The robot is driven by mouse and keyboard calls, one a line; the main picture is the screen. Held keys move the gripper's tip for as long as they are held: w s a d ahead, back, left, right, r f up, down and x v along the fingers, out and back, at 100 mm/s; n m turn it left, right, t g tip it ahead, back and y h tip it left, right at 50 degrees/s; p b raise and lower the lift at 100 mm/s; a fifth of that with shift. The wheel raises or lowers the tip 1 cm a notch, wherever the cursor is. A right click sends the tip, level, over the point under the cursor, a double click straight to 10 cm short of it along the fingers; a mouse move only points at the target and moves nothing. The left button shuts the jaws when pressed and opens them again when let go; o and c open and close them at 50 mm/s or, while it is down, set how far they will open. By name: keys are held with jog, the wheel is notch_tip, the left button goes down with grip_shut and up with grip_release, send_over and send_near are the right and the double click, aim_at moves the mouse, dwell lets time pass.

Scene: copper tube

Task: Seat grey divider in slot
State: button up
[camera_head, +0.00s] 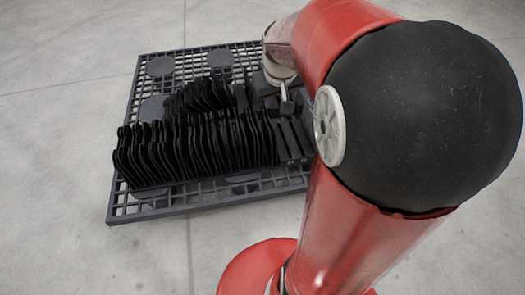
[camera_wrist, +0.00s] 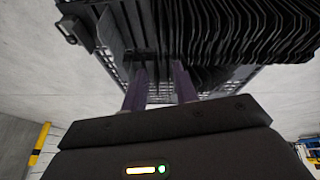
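My gripper (camera_head: 286,103) is over the right side of the rack area in the head view, close to the dark parts there. In the wrist view its two purple-grey fingers (camera_wrist: 159,75) stand clearly apart, with pallet grid showing between them and no held part visible. Their tips lie close to or against dark slats, and contact cannot be told. A row of black upright dividers (camera_head: 195,148) fills the front of the pallet; they also show in the wrist view (camera_wrist: 235,30). I cannot single out a grey divider or its slot; my arm hides part of the right side.
The dark grid pallet (camera_head: 128,210) lies on a pale concrete floor (camera_head: 60,130). A second, shorter row of black dividers (camera_head: 200,95) stands behind the front row. Round dark pads show through the pallet's back left. A yellow-and-black post (camera_wrist: 40,143) stands far off in the wrist view.

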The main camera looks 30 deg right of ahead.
jog(key=s+a+r+y, duration=0.1)
jog(key=s+a, duration=0.5)
jog(key=s, duration=0.2)
jog(key=s+a+r+n+t, duration=0.1)
jog(key=s+a+r, duration=0.1)
jog(key=s+a, duration=0.4)
jog(key=s, duration=0.3)
jog(key=shift+s+a+y, duration=0.25)
jog(key=shift+a+y, duration=0.05)
jog(key=shift+y, duration=0.1)
jog(key=shift+r, duration=0.1)
